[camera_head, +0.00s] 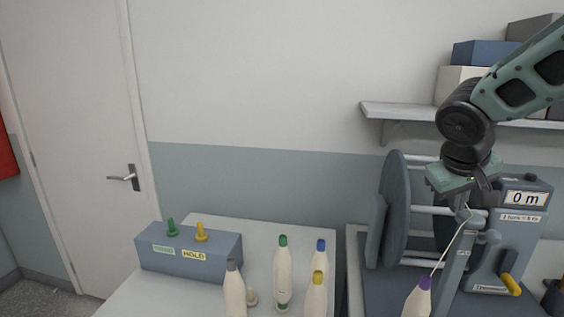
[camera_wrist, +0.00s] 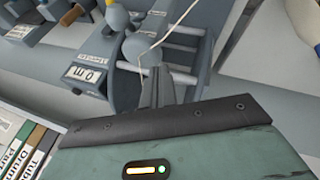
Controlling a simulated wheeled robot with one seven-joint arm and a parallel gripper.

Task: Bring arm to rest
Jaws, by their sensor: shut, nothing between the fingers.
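My arm reaches in from the upper right in the head view. My gripper (camera_head: 463,207) points down in front of the winding machine, with its fingers shut and empty. It is hard to tell the fingertips from the grey post (camera_head: 456,255) just below, so I cannot tell whether they touch. In the wrist view the green gripper body fills the bottom, and the machine with its white bars (camera_wrist: 168,73) lies beyond it. The machine's display (camera_head: 525,198) reads 0 m. A pale thread runs from near the gripper down to a purple-tipped bobbin (camera_head: 418,300).
Several bobbins with coloured tips, such as the green-tipped one (camera_head: 283,265), stand on the white table (camera_head: 190,297). A wall shelf (camera_head: 400,111) with boxes is close behind my arm. The space above the left table is clear.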

